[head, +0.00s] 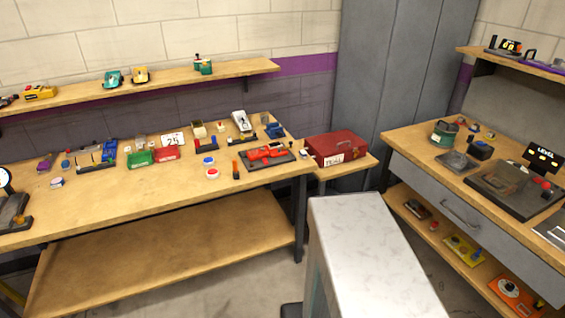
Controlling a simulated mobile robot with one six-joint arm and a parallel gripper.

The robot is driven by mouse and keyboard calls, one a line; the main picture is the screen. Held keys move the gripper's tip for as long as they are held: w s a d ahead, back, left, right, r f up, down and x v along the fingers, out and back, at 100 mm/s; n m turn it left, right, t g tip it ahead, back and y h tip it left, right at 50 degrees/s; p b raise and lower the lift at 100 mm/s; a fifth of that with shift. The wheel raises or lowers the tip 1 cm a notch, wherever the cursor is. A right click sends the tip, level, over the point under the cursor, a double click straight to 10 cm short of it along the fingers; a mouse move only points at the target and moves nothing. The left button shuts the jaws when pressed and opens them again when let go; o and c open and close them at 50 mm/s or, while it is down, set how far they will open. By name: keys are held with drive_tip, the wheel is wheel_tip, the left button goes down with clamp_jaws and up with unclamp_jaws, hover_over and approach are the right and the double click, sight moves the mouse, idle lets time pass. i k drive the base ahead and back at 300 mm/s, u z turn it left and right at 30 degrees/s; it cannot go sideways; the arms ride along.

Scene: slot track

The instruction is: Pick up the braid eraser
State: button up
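I cannot tell for certain which small item is the braid eraser. Many small things lie on the long wooden workbench (110,205) at the left. Among them are a dark upright stick with an orange lower part (236,169), a small blue block (274,130), and small round red, white and blue pieces (211,173). They are too small to identify at this distance. My gripper is not in view.
A red toolbox (345,146) stands on a lower side table right of the workbench. A red car (267,152) sits on a dark stand at the bench's right end. Another bench with a grey drawer (460,212) stands at the right. The workbench's front strip is mostly clear.

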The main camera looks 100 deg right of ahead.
sight(303, 154)
drive_tip(key=u, duration=0.4)
drive_tip(key=k, duration=2.35)
drive_tip(key=z, duration=0.95)
